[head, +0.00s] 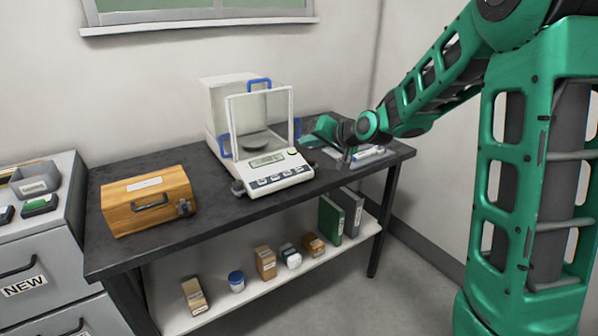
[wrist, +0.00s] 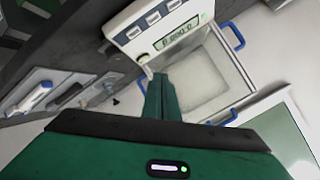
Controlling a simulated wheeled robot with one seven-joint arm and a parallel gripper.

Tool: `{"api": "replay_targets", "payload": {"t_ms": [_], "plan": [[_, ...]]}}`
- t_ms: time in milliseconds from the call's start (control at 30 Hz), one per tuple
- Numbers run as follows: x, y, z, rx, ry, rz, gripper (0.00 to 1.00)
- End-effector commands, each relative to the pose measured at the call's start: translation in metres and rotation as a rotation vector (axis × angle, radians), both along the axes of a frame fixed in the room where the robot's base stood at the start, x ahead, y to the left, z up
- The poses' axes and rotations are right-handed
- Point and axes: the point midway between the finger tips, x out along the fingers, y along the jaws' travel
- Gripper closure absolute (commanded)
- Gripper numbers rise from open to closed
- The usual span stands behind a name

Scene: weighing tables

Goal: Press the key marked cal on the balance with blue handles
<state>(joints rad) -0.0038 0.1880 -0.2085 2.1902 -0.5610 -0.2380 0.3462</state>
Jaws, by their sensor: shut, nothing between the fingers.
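The balance with blue handles (head: 215,108) stands on the dark table, a raised clear front with a white frame before its pan. A row of dark-faced keys (head: 275,181) runs along its sloping front panel below the display (head: 267,160). Some keys (wrist: 153,17) and the lit display (wrist: 175,38) also show in the wrist view. The key labels are too small to read, so I cannot tell which is cal. My gripper (head: 304,141) is beside the balance's right side. Its green fingers (wrist: 158,78) are shut and empty, with tips near the panel's edge; contact is unclear.
A wooden case (head: 130,208) sits left of the balance. A tray (head: 388,155) with small tools lies under my wrist at the table's right. The lower shelf (head: 215,308) holds boxes, jars and binders. A drawer cabinet (head: 60,250) stands left. Bare tabletop lies between case and balance.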

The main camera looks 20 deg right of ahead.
Motion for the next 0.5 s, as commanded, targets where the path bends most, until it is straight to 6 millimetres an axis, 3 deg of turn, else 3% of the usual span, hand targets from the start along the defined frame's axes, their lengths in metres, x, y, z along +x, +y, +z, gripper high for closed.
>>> {"api": "replay_targets", "payload": {"t_ms": [500], "plan": [[0.017,0.006,-0.060,0.000,0.003,-0.001,1.00]]}}
